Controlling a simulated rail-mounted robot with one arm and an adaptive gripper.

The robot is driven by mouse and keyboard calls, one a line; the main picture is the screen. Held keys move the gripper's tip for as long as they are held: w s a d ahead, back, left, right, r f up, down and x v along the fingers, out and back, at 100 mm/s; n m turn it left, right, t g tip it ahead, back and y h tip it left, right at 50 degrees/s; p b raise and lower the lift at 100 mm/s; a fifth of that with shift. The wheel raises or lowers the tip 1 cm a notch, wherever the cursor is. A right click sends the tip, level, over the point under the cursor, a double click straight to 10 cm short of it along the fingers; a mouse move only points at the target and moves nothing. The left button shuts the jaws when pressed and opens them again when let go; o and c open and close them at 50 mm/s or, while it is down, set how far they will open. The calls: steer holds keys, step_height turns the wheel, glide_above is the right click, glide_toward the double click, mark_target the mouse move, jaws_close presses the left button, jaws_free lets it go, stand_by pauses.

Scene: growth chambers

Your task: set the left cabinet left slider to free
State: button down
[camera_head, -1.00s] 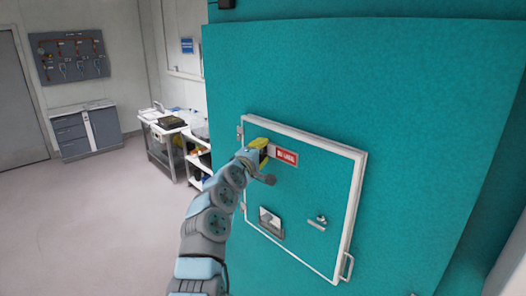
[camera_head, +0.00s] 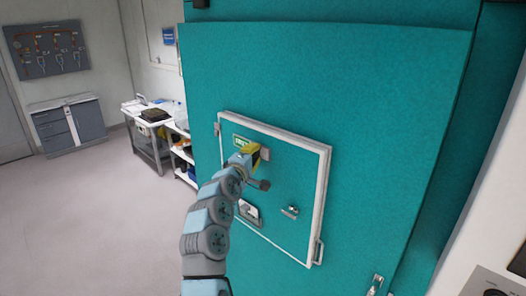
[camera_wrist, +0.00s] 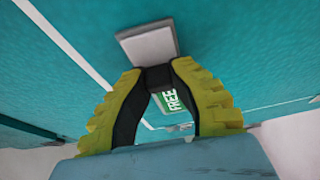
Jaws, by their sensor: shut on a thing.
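The slider (camera_head: 266,154) is a light grey plate near the top of the white-framed hatch on the teal cabinet. A green FREE label (camera_head: 241,141) shows to its left. No red label is in sight now. My yellow-fingered gripper (camera_head: 257,159) is at the slider, its fingertips together on it. In the wrist view the slider plate (camera_wrist: 147,43) stands just beyond the fingertips (camera_wrist: 157,78), and the FREE label (camera_wrist: 174,100) shows between the fingers. The fingers hide the exact grip on the slider.
A white cart (camera_head: 150,145) stands to the left of the cabinet. The floor (camera_head: 90,220) at left is clear.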

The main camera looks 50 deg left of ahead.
steer(key=shift+w+d+f, duration=0.25)
steer(key=shift+w+d, duration=0.15)
steer(key=c, duration=0.9)
jaws_free()
steer(key=shift+w+d+r, duration=0.1)
steer(key=shift+r, duration=0.1)
steer(key=shift+s, duration=0.3)
steer(key=shift+s+d+r, duration=0.15)
steer(key=shift+s, duration=0.7)
steer(key=shift+s+d, duration=0.15)
steer(key=shift+s, duration=0.15)
steer(key=shift+v, duration=4.65)
steer(key=shift+w+d, duration=0.1)
steer(key=shift+d, duration=0.05)
